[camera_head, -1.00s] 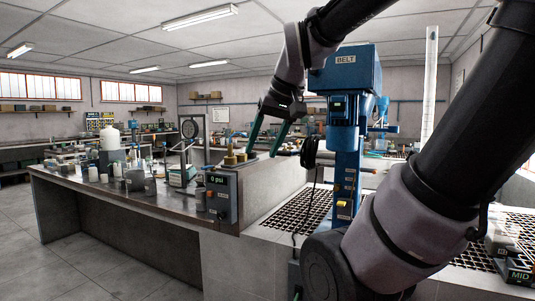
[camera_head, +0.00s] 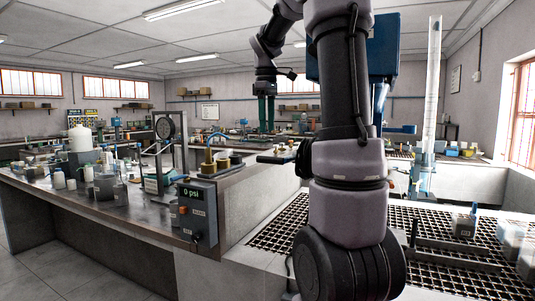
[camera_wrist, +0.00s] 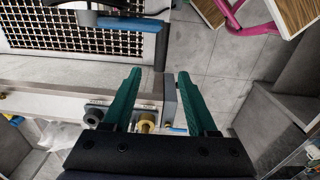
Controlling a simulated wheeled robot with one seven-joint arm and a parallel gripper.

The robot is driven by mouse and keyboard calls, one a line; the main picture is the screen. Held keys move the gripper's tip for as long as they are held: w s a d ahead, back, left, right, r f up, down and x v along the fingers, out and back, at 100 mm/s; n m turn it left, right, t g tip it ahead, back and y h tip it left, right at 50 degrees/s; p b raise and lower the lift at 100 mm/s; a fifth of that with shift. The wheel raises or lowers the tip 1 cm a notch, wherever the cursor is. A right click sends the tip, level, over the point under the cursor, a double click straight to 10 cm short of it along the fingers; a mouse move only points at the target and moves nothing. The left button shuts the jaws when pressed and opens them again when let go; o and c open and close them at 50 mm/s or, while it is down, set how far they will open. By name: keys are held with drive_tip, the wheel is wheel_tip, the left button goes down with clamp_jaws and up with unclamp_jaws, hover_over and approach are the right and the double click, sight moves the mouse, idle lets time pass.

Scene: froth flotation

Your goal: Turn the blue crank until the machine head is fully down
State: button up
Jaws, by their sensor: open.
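The blue machine (camera_head: 384,48) stands behind my arm in the head view. My arm hides most of its column and head, so I cannot tell the head's height. A blue bar (camera_head: 400,129) juts right from behind my arm; I cannot tell whether it is the crank. In the wrist view, a blue bar with a rounded grey part (camera_wrist: 128,24) lies above the mesh, beyond my fingertips. My gripper (camera_head: 266,122) has green fingers pointing down, left of the machine. In the wrist view my gripper (camera_wrist: 159,74) is open, with nothing held between its fingers.
A control box reading 0 psi (camera_head: 198,212) is on the left bench's (camera_head: 130,232) end. A black grating (camera_head: 278,228) surrounds the machine base. A clear tall tube (camera_head: 429,95) stands at the right. Pink legs (camera_wrist: 240,18) show over the floor in the wrist view.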

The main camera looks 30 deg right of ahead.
sight(279, 158)
wheel_tip(279, 158, down, 10)
drive_tip(key=shift+d+r, duration=0.1)
idle(0.4)
clamp_jaws()
idle(1.2)
